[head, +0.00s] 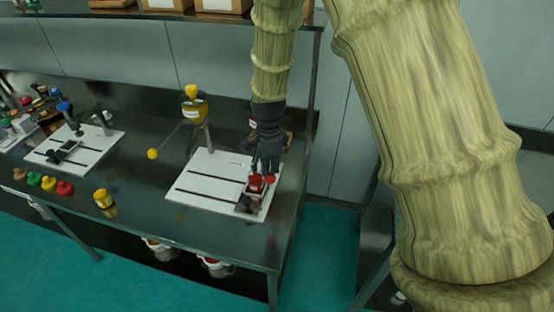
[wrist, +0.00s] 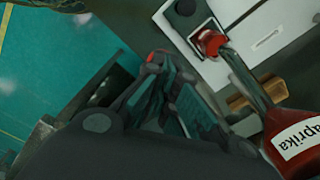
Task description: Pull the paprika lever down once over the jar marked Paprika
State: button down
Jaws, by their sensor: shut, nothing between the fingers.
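My gripper (head: 268,170) points down over the right end of the white board, its fingers shut and empty. The red canister labelled Paprika (wrist: 295,135) is at the lower right of the wrist view. In the head view it is mostly hidden behind my gripper. A red ball (head: 270,180), apparently the lever's knob, is at my fingertips. It shows as a small red patch beside them in the wrist view (wrist: 151,56). Whether they touch, I cannot tell. A red piece (head: 257,184), perhaps the jar, stands at the board's right end. It also shows in the wrist view (wrist: 211,42).
The slotted white board (head: 205,182) lies on a dark metal table. A yellow canister (head: 193,108) with a yellow-knobbed lever (head: 152,154) stands left of my gripper. A yellow jar (head: 103,198) stands near the front edge. Another white board (head: 88,150) is farther left.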

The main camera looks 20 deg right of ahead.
aim_at(270, 179)
jog(key=shift+f+b, duration=1.05)
jog(key=shift+f, duration=1.75)
jog(key=shift+r, duration=0.1)
jog(key=shift+r+p, duration=3.8)
jog(key=shift+r, duration=0.95)
